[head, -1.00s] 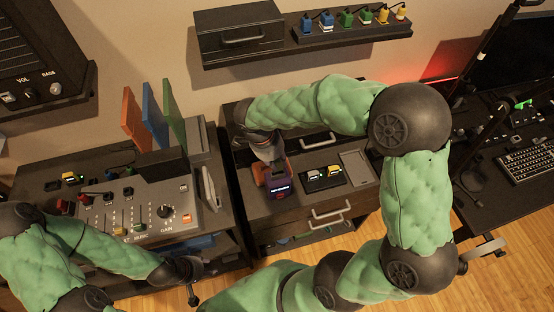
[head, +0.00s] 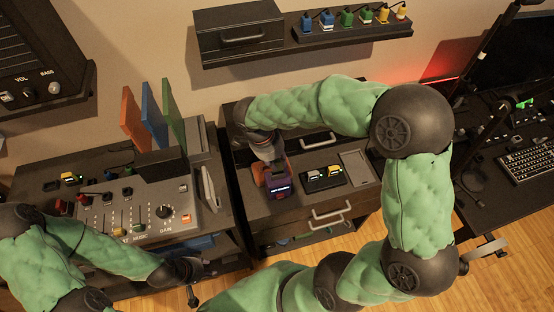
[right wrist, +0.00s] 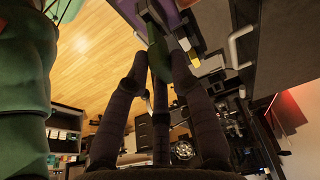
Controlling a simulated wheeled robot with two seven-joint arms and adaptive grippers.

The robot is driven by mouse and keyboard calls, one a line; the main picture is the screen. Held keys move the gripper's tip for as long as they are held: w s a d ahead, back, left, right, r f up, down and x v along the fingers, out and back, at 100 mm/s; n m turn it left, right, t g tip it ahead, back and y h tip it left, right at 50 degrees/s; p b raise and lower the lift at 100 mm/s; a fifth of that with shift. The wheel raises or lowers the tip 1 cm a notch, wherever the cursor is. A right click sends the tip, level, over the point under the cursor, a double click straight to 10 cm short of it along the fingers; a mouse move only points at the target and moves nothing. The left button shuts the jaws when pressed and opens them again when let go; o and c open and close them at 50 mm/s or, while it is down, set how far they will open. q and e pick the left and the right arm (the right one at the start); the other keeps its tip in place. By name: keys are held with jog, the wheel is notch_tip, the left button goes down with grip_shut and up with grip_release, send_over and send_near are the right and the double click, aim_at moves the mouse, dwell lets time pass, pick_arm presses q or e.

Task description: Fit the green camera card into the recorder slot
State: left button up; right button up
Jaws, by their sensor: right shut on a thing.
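The recorder (head: 279,189) is a small purple and dark box with a lit display, standing on the low cabinet in the head view. Its purple side (right wrist: 168,14) shows at the top of the right wrist view. My right gripper (head: 268,157) is just behind and above it. In the right wrist view its dark fingers (right wrist: 160,75) are shut on the green camera card (right wrist: 157,50), whose far end points at the recorder. Whether the card touches the slot cannot be told; the slot is hidden. My left gripper (head: 190,278) hangs low in front of the console; its jaws are unclear.
A black tray (head: 340,181) with small light-topped cards lies right of the recorder. An orange piece (head: 258,174) stands at its left. The mixing console (head: 135,212) is on the left. A wall shelf (head: 300,50) holds several coloured plugs. Cabinet handles (head: 330,217) stick out in front.

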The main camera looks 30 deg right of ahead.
aim_at(277, 166)
jog(key=shift+b, duration=0.5)
dwell(0.8)
jog(key=shift+f+b, duration=1.8)
jog(key=o, duration=0.9)
jog(key=v, duration=1.2)
